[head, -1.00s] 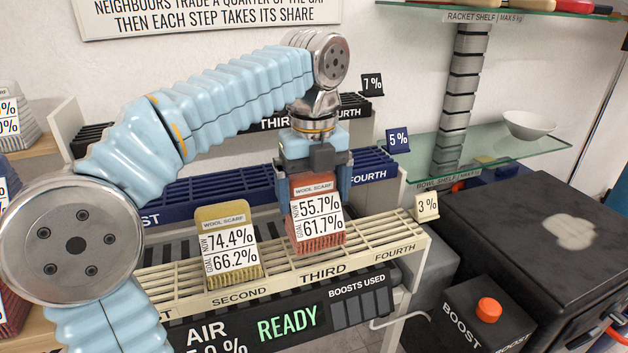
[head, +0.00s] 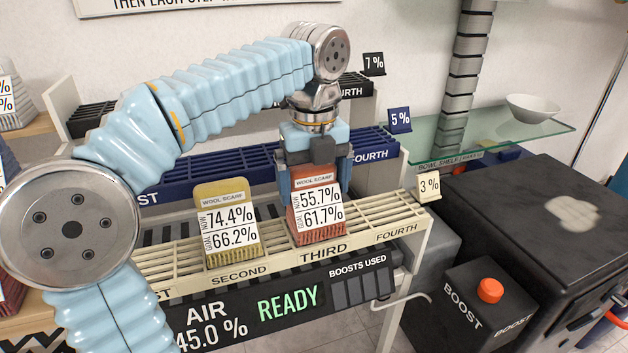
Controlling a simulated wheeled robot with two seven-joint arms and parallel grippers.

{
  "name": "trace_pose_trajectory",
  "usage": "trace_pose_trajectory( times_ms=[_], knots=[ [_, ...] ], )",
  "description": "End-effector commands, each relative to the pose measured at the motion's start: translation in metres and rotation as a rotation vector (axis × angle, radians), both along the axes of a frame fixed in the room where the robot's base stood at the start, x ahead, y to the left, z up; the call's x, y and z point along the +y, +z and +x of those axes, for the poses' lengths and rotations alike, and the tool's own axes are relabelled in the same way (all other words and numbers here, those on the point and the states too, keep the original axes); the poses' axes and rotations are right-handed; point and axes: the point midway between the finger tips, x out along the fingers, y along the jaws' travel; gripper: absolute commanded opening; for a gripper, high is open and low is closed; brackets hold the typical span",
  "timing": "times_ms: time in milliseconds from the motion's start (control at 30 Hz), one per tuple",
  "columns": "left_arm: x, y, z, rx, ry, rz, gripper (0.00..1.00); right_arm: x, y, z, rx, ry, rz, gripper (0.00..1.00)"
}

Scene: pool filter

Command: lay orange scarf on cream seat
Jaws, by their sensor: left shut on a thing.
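The orange scarf (head: 320,233) is a folded orange-red block labelled "WOOL SCARF", NOW 55.7%, GOAL 61.7%. In the head view it stands upright at the THIRD place of the cream slatted seat (head: 385,222), the front rack with the 3% tag. Its lower edge appears at the slats; I cannot tell whether its full weight rests there. My left gripper (head: 316,188) points down from above and is shut on the scarf, one finger on each side. My right gripper is not in view.
A yellow scarf (head: 229,262) stands left on the SECOND place. The FOURTH place is bare. A blue rack (head: 225,180) and a black rack lie behind. The display (head: 285,303) reads READY. A BOOST box with an orange button (head: 490,290) stands right; a white bowl (head: 533,108) sits on glass.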

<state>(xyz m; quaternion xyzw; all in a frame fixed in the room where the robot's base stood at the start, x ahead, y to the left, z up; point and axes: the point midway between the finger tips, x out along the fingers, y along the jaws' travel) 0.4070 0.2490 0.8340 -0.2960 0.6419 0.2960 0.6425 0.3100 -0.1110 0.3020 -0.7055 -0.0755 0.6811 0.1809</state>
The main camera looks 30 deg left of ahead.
Motion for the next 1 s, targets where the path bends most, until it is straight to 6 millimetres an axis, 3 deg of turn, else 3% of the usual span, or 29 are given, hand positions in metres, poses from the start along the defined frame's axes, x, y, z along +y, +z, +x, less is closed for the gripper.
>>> trace_pose_trajectory(
  times_ms=[133,167,200,467,567,1000],
  knots=[
    [0.0,-0.003,0.0,0.0,0.0,0.0,0.39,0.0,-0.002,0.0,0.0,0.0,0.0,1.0],
    [0.0,-0.003,0.0,-0.001,0.0,-0.001,0.97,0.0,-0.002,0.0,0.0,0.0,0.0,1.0],
    [0.0,-0.003,0.0,-0.001,0.001,-0.001,1.0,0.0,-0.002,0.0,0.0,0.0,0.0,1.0],
    [0.0,-0.002,0.0,0.0,0.001,0.0,1.0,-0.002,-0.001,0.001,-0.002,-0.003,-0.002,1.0],
    [0.0,0.01,0.0,-0.001,0.002,0.001,1.0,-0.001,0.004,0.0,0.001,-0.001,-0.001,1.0],
    [0.0,0.113,0.0,-0.001,0.003,0.0,1.0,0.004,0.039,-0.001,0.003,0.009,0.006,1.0]
  ],
)
